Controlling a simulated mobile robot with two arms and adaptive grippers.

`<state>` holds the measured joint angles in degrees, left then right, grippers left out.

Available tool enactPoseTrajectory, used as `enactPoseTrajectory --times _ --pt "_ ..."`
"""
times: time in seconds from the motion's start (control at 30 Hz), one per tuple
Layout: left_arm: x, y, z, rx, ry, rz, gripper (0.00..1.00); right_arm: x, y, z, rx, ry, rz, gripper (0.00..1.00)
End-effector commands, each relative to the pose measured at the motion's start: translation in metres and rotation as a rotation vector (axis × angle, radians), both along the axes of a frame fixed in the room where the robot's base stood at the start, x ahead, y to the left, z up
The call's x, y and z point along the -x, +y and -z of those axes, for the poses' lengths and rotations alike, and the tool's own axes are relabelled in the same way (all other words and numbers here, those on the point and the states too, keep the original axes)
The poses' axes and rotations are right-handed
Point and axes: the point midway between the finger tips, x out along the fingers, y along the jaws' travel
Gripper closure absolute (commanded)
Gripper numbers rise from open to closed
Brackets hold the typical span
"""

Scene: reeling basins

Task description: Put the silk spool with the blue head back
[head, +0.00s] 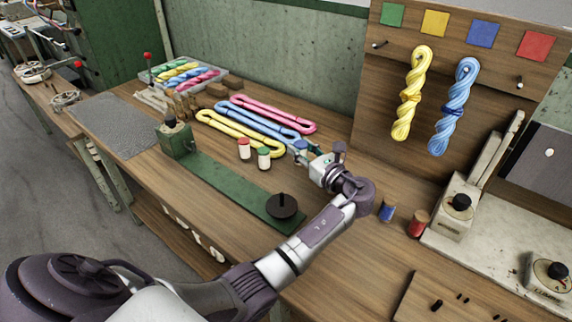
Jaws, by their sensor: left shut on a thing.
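My left gripper (309,157) reaches in from the lower left over the wooden bench. It is shut on a small spool with a blue head (300,146); the gripper hides part of the spool, and I cannot tell whether it touches the bench. To its left stand two upright white spools, one with a red head (243,148) and one with a green head (264,158). My right gripper is not in view.
Yellow, blue and pink skeins (272,113) lie behind the spools. A green winder base (220,180) with a dark disc (281,206) is in front. Blue (387,211) and red (416,224) thread spools stand right of my arm. Skeins hang on a board (385,115).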

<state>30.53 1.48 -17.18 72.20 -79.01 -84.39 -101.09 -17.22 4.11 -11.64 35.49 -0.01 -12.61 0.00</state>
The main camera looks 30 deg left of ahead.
Motion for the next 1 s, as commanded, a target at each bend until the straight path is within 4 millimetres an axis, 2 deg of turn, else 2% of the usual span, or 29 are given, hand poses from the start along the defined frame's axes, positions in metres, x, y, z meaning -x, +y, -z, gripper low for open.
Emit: enactPoseTrajectory --times 0.1,0.3,0.6,0.97,1.0 --pt "0.009 0.023 0.013 -0.001 0.003 -0.001 0.97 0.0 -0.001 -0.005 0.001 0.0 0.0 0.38" --pt "0.014 0.039 0.025 0.0 0.0 0.002 0.97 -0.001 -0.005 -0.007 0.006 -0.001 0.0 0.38" --pt "0.014 0.04 0.063 0.001 0.001 0.002 0.97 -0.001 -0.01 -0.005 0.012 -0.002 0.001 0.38" --pt "0.014 0.039 0.068 0.0 -0.001 0.002 0.97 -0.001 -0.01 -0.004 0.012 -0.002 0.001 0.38" --pt "0.014 0.039 0.068 0.0 -0.001 0.002 0.6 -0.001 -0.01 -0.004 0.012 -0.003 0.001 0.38"
